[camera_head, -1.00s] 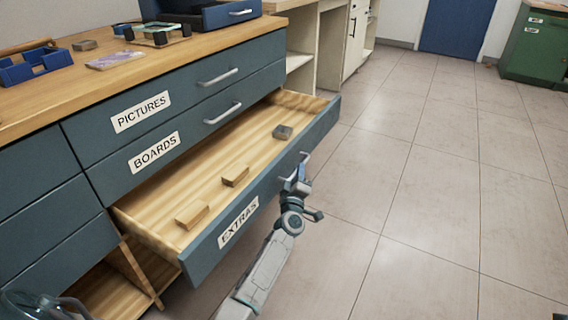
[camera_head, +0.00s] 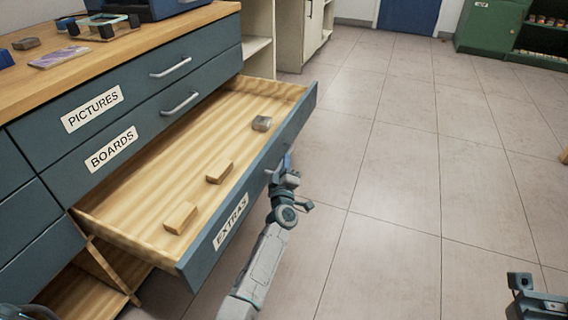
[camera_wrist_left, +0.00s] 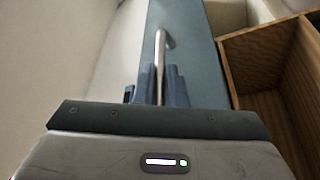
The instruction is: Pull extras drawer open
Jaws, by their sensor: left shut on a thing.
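The extras drawer (camera_head: 243,217) is pulled well out of the blue-grey cabinet, its label facing front. Inside lie two small wooden blocks (camera_head: 181,217) (camera_head: 219,171) and a grey block (camera_head: 261,123). My left gripper (camera_head: 284,166) is at the drawer's front, shut on its handle. In the left wrist view the metal handle (camera_wrist_left: 160,48) runs between the fingers (camera_wrist_left: 160,88) against the drawer front (camera_wrist_left: 195,45). In the head view the handle is mostly hidden by the gripper. Part of my right gripper (camera_head: 522,284) shows at the lower right, and its jaw state is unclear.
The shut pictures drawer (camera_head: 135,90) and boards drawer (camera_head: 150,128) are above. An open wooden compartment (camera_head: 85,290) is below. The worktop (camera_head: 30,85) holds small items. Tiled floor (camera_head: 400,180) to the right is clear. A green cabinet (camera_head: 490,28) stands far back.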

